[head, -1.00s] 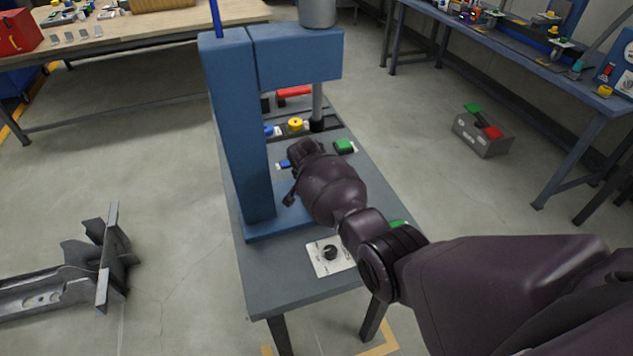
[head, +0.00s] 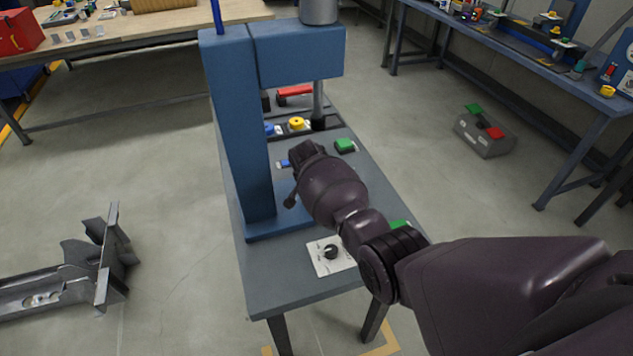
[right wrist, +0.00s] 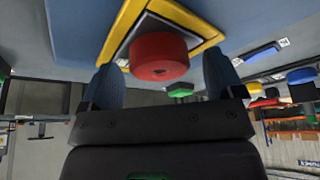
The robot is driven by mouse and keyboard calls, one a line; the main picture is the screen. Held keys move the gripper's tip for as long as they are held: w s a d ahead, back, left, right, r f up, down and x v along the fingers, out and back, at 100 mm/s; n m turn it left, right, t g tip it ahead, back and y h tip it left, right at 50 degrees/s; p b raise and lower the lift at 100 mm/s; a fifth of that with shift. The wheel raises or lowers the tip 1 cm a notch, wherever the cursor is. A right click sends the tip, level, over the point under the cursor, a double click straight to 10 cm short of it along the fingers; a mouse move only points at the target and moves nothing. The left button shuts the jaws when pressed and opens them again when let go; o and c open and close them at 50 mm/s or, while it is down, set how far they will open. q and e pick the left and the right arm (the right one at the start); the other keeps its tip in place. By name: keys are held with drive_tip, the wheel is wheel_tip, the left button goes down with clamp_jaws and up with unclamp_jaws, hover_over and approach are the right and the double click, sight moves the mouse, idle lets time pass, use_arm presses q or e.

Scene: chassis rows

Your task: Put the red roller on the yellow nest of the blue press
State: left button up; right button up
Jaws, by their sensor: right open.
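The blue press (head: 235,130) stands on a grey table, with its head above the work area. In the right wrist view the red roller (right wrist: 160,57) sits inside the yellow nest (right wrist: 122,30), on the grey face that the yellow frame surrounds. My right gripper (right wrist: 161,66) is open, with one blue finger on each side of the roller and a visible gap at both sides. In the head view my right forearm and wrist reach in under the press head and hide the roller and nest. My left gripper is in neither current view.
The grey table (head: 290,285) carries a dial plate (head: 331,256), a green button (head: 344,146) and a yellow button (head: 296,124). A grey control box (head: 484,138) lies on the floor at right. A metal bracket (head: 105,255) lies at left.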

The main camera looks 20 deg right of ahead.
drive_tip(key=p+v, duration=0.1)
drive_tip(key=v, duration=1)
drive_tip(key=shift+p, duration=0.3)
drive_tip(key=shift+f, duration=0.1)
drive_tip(key=s+d+f+n, duration=0.25)
drive_tip(key=s+d, duration=0.25)
drive_tip(key=s, duration=0.4)
drive_tip(key=s+d+f+n, duration=0.1)
drive_tip(key=s+d+f, duration=0.3)
drive_tip(key=s, duration=0.5)
drive_tip(key=s+d+r+n+y, duration=0.1)
drive_tip(key=s+r+n, duration=0.2)
drive_tip(key=s, duration=0.9)
drive_tip(key=s+d+r+n+y, duration=0.1)
drive_tip(key=s+r+n, duration=0.15)
drive_tip(key=s, duration=0.95)
drive_tip(key=w+f+t+b, duration=0.1)
drive_tip(key=w+f+t, duration=0.6)
drive_tip(key=f, duration=0.3)
drive_tip(key=shift+w+a+f+n+t+y, duration=0.3)
drive_tip(key=shift+w+f+t+y, duration=0.1)
drive_tip(key=shift+t, duration=0.3)
